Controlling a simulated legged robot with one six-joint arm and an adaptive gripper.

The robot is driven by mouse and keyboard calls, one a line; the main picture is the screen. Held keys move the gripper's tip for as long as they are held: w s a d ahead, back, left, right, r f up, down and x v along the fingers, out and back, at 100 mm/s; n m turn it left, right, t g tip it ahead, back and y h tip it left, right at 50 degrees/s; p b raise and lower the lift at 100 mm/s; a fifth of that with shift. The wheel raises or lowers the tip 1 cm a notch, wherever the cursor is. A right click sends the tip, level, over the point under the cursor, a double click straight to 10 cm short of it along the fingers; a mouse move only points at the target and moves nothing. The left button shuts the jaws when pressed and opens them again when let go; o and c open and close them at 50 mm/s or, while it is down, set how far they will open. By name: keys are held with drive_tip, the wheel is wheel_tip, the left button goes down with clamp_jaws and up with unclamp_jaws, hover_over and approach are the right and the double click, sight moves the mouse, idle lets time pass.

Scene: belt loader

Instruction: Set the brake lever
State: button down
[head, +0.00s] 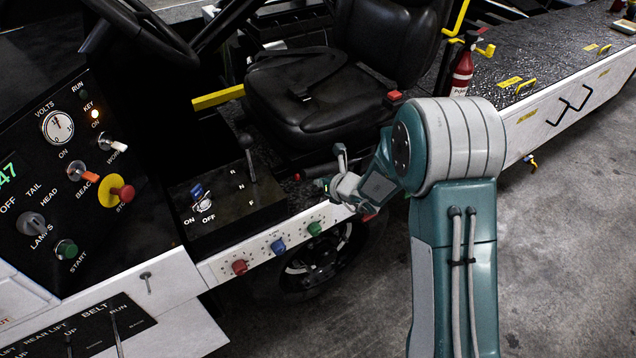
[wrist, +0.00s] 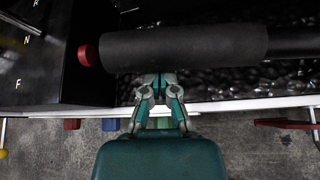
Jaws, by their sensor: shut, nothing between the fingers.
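The brake lever has a thick black grip (wrist: 185,48) with a red button (wrist: 87,54) on its left end, and it lies level across the wrist view. In the head view its red button (head: 297,177) shows beside the seat base, left of my gripper (head: 330,183); most of the grip there is dark or hidden by my gripper. In the wrist view my gripper (wrist: 158,80) is shut and empty, its fingertips at the lower edge of the grip. I cannot tell whether they touch it.
A black shifter console (head: 225,208) stands left of the lever, with its knobbed stick (head: 246,150) upright. The black seat (head: 325,95) is behind. Colored knobs (head: 278,247) line the white side sill. Open concrete floor lies right.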

drive_tip(key=shift+w+d+r, duration=0.1)
drive_tip(key=shift+w+r, duration=0.1)
drive_tip(key=shift+r, duration=0.5)
drive_tip(key=w+d+r+m+y, duration=0.2)
drive_tip(key=d+r, duration=0.1)
drive_tip(key=r, duration=0.3)
drive_tip(key=w+d+r+m+g+y, duration=0.1)
drive_tip(key=w+d+r+m+y, duration=0.1)
drive_tip(key=r, duration=0.4)
drive_tip(key=shift+w+d+m, duration=0.2)
drive_tip(key=shift+d+m, duration=0.2)
drive_tip(key=shift+d, duration=0.45)
drive_tip(key=shift+r, duration=0.1)
